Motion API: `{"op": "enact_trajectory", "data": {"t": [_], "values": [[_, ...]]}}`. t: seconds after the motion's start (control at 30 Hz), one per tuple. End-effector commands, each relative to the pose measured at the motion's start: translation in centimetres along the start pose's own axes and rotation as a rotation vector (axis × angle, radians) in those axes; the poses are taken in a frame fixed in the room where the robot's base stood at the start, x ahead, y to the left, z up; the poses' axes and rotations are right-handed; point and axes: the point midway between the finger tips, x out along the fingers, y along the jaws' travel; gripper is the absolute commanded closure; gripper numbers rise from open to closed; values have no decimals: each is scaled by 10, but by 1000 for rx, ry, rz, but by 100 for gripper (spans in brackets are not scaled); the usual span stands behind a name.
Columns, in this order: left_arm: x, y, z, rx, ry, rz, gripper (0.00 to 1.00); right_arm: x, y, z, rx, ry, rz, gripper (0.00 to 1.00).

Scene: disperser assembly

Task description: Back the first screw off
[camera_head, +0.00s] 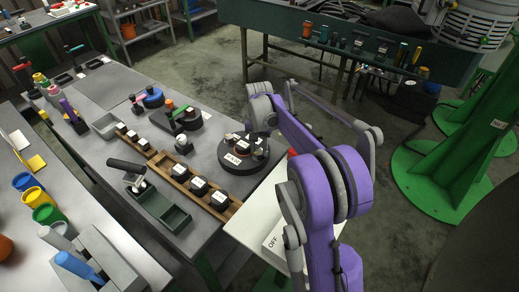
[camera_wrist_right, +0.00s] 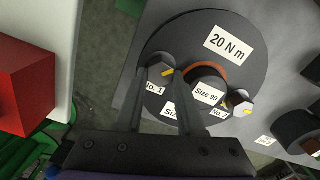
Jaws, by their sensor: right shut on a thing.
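A dark round disperser disc (camera_head: 228,164) lies on the grey workbench; it also shows in the right wrist view (camera_wrist_right: 215,40) with a "20 N m" label. A hex-headed screw marked "No. 1" (camera_wrist_right: 161,66), with a yellow mark, sits near its edge. A second hex screw (camera_wrist_right: 239,102) and a raised hub marked "Size 90" (camera_wrist_right: 206,88) with an orange ring are beside it. My right gripper (camera_wrist_right: 158,80) is shut on the No. 1 screw, its fingers on either side of the head. In the head view my right gripper (camera_head: 262,138) is over the disc's far right side, its fingertips small.
A wooden rack (camera_head: 216,208) with labelled black parts lies left of the disc. A green tray (camera_head: 158,209) is farther left. A white panel marked "OFF" (camera_head: 257,222) stands at the bench's near right edge. A red block (camera_wrist_right: 25,88) shows in the right wrist view.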

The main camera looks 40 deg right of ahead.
Motion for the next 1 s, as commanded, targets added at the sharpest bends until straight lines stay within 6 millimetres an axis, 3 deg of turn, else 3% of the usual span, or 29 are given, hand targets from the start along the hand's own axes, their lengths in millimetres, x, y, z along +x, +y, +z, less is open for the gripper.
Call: {"op": "enact_trajectory", "data": {"t": [0.5,1.0], "values": [[2,0,2,0,-2,0,50,0,-3,0,-406,1,0,100],[3,0,2,0,-2,0,50,-1,-4,1,-529,1,0,100]]}}
